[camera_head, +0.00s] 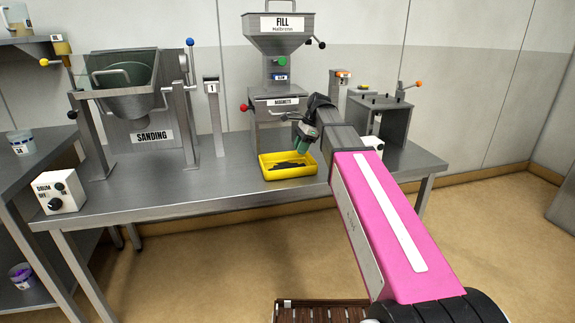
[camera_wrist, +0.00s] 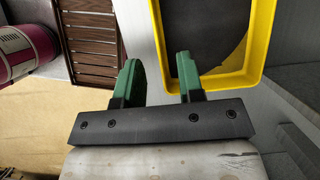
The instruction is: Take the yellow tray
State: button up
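The yellow tray (camera_head: 290,175) sits on the steel table below the fill machine, with dark pieces lying in it. My gripper (camera_head: 305,135) is just above the tray's back right part, pointing down. In the wrist view, my gripper (camera_wrist: 157,68) has its two green fingers apart with nothing gripped. The tray (camera_wrist: 161,62) fills the upper right there; one side wall shows between the fingers. The right finger overlaps the tray's inside and the left one is outside it. I cannot tell how far the fingertips are above the rim.
The fill machine (camera_head: 278,95) stands right behind the tray. A steel box with levers (camera_head: 380,115) is to the right, close to my arm. The sanding drum (camera_head: 125,95) and a control box (camera_head: 61,192) are to the left. The table (camera_head: 195,185) is clear left of the tray.

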send_over(292, 177)
jog(key=w+d, duration=0.1)
jog(key=f, duration=0.4)
jog(key=shift+w+d+f, duration=0.1)
jog(key=shift+d+f, duration=0.1)
jog(key=shift+f, duration=0.2)
jog(key=shift+d+x, duration=0.15)
jog(key=shift+x, duration=1.15)
jog(key=shift+d+x, duration=0.15)
jog(key=shift+x, duration=1.2)
grip_shut()
